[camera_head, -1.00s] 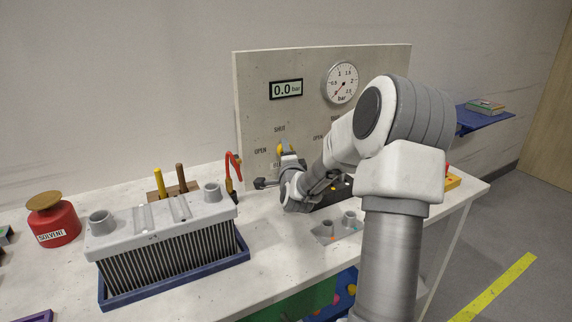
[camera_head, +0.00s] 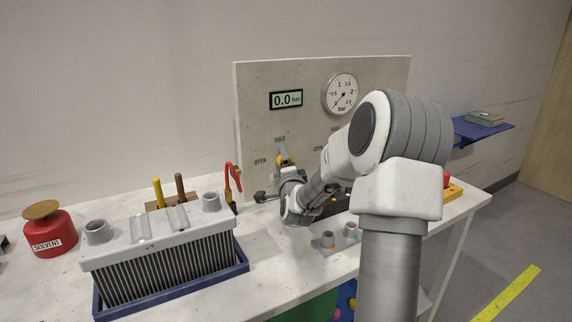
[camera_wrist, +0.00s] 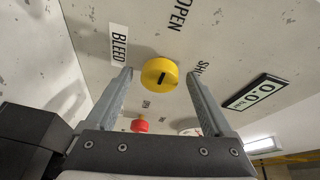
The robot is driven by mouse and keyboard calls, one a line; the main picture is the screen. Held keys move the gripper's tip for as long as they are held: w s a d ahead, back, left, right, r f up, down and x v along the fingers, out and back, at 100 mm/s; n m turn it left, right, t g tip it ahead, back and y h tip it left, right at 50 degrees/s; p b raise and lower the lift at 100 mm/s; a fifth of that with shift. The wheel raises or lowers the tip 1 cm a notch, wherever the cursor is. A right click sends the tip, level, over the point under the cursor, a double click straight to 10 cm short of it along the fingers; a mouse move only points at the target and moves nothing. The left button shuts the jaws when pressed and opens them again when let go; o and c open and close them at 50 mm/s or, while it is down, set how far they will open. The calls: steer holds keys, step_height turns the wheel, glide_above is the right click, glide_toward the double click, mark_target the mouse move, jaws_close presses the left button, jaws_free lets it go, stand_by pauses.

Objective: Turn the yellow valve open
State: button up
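The yellow valve (camera_wrist: 160,74) is a round knob with a dark slot mark on the pale panel. In the wrist view it lies between the tips of my two spread fingers, with a gap on each side. My gripper (camera_wrist: 157,77) is open and empty. In the head view the yellow valve (camera_head: 280,160) is partly covered by my gripper, and my wrist hides the area below it. Labels OPEN, SHUT and BLEED surround the knob. How deep the fingers reach around it is hard to tell.
A red knob (camera_wrist: 140,125) shows farther along the panel (camera_head: 250,120). The display (camera_head: 286,99) reads 0.0 bar, beside a dial gauge (camera_head: 341,94). A finned grey block (camera_head: 165,245) in a blue tray, hand tools and a red solvent can (camera_head: 50,234) stand left on the bench.

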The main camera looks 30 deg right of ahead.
steer(key=b+v, duration=0.5)
steer(key=v, duration=1.2)
steer(key=shift+s+a, duration=0.2)
stand_by(0.4)
